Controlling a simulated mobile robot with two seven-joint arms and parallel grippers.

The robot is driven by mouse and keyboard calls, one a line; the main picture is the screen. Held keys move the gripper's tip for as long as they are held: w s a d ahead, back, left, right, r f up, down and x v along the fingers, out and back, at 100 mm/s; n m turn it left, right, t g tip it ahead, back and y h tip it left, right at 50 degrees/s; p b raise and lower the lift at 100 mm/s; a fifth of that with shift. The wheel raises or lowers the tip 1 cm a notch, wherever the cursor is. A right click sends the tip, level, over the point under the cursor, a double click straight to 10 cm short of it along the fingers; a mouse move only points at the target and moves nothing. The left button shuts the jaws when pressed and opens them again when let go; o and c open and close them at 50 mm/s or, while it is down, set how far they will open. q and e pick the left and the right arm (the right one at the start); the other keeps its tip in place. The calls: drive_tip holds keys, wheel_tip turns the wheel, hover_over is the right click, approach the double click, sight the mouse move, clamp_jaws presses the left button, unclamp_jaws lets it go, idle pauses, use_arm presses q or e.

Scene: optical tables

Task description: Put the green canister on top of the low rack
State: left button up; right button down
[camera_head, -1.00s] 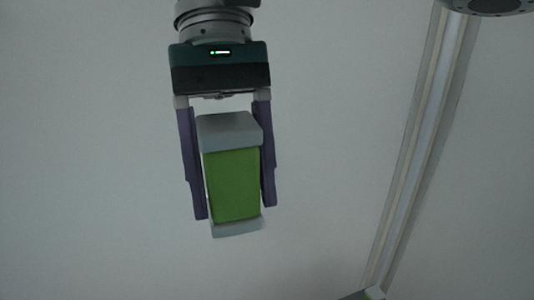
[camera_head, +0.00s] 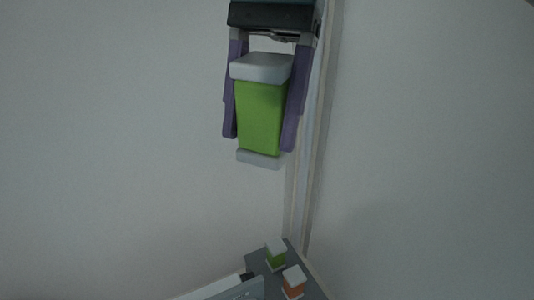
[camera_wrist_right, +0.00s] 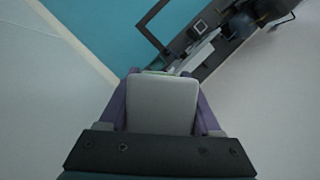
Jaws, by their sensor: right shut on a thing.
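The green canister (camera_head: 260,117) has a green body with pale grey ends. My right gripper (camera_head: 260,140) is shut on it, one purple finger on each side, and holds it up in the air, nearly upright, in the head view. In the right wrist view the canister's grey end (camera_wrist_right: 162,104) shows between the fingers. I cannot make out the low rack for certain in these frames. My left gripper is not in view.
A dark grey surface (camera_head: 318,291) at the bottom of the head view bears a smaller green-and-white item (camera_head: 276,254) and an orange-and-white item (camera_head: 293,281). Plain walls meet in a corner behind. The wrist view shows a blue floor (camera_wrist_right: 110,25) and dark furniture (camera_wrist_right: 205,45).

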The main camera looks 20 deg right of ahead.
drive_tip(key=w+d+f+m+t+y+b, duration=0.15)
drive_tip(key=f+m+b, duration=0.25)
drive_tip(key=f+b, duration=0.55)
drive_tip(key=d+f+m+t+b, duration=0.2)
drive_tip(key=f+m+b, duration=0.25)
drive_tip(key=f, duration=1.05)
drive_tip(key=s+d+f+m+t+h+b, duration=0.1)
drive_tip(key=d+f+m+b, duration=0.35)
drive_tip(key=f, duration=0.45)
drive_tip(key=s+d+f+m+t+h+b, duration=0.1)
drive_tip(key=d+f+m+t+b, duration=0.1)
drive_tip(key=d+f+m+b, duration=0.45)
drive_tip(key=f+b, duration=0.5)
drive_tip(key=f, duration=0.2)
drive_tip(key=a+f+n+b, duration=0.1)
drive_tip(key=f+b, duration=0.3)
drive_tip(key=f, duration=0.3)
drive_tip(key=f+n+b, duration=0.1)
drive_tip(key=f+b, duration=0.4)
drive_tip(key=f, duration=0.2)
drive_tip(key=shift+w+a+f+n+y+b, duration=0.2)
drive_tip(key=shift+f+n+y+b, duration=0.1)
drive_tip(key=shift+f, duration=0.1)
drive_tip(key=shift+r, duration=0.2)
drive_tip(key=shift+f, duration=0.1)
drive_tip(key=shift+c, duration=0.4)
unclamp_jaws()
drive_tip(key=shift+g, duration=0.25)
